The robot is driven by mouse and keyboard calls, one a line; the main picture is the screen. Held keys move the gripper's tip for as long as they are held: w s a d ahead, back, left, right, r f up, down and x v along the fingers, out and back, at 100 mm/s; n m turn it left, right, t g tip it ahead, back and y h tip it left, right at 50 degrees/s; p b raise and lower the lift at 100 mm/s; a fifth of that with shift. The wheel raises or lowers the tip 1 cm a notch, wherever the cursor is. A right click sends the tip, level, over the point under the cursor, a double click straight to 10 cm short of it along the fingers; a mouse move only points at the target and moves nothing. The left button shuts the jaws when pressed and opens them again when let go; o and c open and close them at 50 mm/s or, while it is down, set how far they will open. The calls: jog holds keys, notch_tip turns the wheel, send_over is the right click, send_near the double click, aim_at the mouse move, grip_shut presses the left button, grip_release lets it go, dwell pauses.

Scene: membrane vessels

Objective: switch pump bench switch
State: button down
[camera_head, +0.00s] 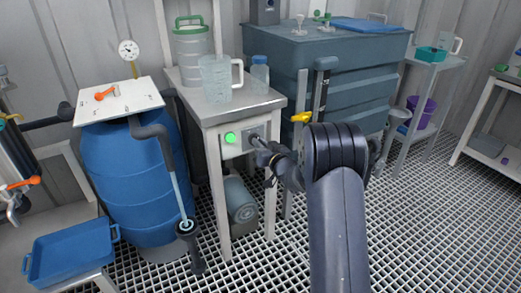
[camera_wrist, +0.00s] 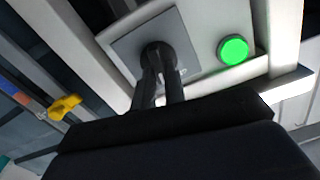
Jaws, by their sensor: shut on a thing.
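The pump bench switch (camera_wrist: 155,52) is a dark round knob on a grey plate (camera_wrist: 130,48), set in the pale control box on the bench front. A green round light (camera_wrist: 233,50) glows beside it; the light also shows in the head view (camera_head: 230,138). My gripper (camera_wrist: 160,80) is at the knob, its two fingers shut on it. In the head view my gripper (camera_head: 258,142) reaches the box from the right, and my arm hides part of the box's right side. The knob's exact turn is hidden by the fingers.
The bench top (camera_head: 225,105) carries a clear jug (camera_head: 215,80) and a blue-capped bottle (camera_head: 260,75). A blue barrel (camera_head: 135,180) stands left. A yellow valve handle (camera_head: 301,117) on the dark tank is close to my arm. Open grating floor lies right.

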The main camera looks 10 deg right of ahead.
jog(key=shift+a+f+n+b, duration=0.1)
jog(key=shift+n+b, duration=1.55)
jog(key=shift+n, duration=0.4)
jog(key=shift+a+n+b, duration=0.1)
jog(key=shift+n+b, duration=1.5)
jog(key=shift+n, duration=0.45)
jog(key=c, duration=1.5)
grip_release()
jog(key=shift+o, duration=0.2)
jog(key=shift+s, duration=0.1)
jog(key=p+v, duration=0.2)
jog(key=v, duration=0.8)
jog(key=shift+s, duration=0.35)
